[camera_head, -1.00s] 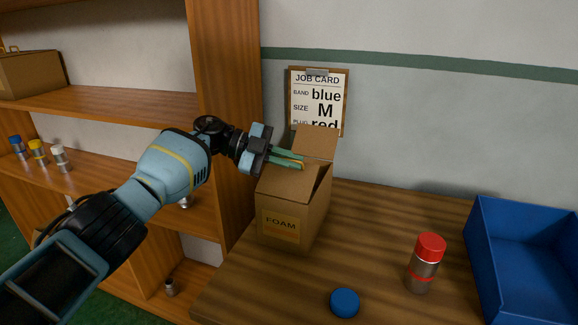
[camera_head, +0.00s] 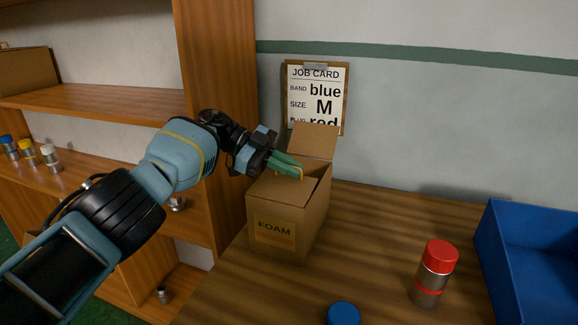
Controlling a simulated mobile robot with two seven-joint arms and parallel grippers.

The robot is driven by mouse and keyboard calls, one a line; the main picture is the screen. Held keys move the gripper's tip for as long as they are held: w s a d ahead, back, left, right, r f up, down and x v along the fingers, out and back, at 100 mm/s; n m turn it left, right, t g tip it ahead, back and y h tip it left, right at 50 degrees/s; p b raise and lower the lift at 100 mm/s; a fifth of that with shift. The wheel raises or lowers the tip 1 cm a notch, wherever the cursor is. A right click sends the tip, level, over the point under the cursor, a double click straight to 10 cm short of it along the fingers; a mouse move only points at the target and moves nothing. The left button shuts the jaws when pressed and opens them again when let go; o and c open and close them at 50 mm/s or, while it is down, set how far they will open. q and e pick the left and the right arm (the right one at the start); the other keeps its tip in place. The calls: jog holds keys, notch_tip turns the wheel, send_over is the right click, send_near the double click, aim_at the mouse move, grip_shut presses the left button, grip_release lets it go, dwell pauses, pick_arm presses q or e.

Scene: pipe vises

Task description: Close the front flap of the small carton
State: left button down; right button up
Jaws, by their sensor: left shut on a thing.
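The small carton (camera_head: 284,225), labelled FOAM, stands upright on the wooden bench. Its back flap (camera_head: 315,141) stands up. Its front flap (camera_head: 272,189) lies over the front part of the top, with its inner edge under my fingers. My left gripper (camera_head: 297,169) reaches in from the left above the carton. Its green fingers are shut at a small yellow tab (camera_head: 301,175) on the front flap, though the exact grip is partly hidden by the fingers. The carton's inside is mostly hidden. My right gripper is not in view.
A red-capped canister (camera_head: 434,273) and a blue lid (camera_head: 343,314) stand on the bench. A blue bin (camera_head: 520,275) is at the right. A job card (camera_head: 317,95) hangs behind the carton. Wooden shelves (camera_head: 215,120) rise at the left.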

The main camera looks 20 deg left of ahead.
pick_arm(q)
jog(key=shift+w+d+f+b, duration=0.15)
jog(key=shift+f+b, duration=0.15)
jog(key=shift+f, duration=0.2)
dwell(0.4)
jog(key=c, duration=1.6)
grip_release()
jog(key=shift+w, duration=0.1)
jog(key=shift+o, duration=0.2)
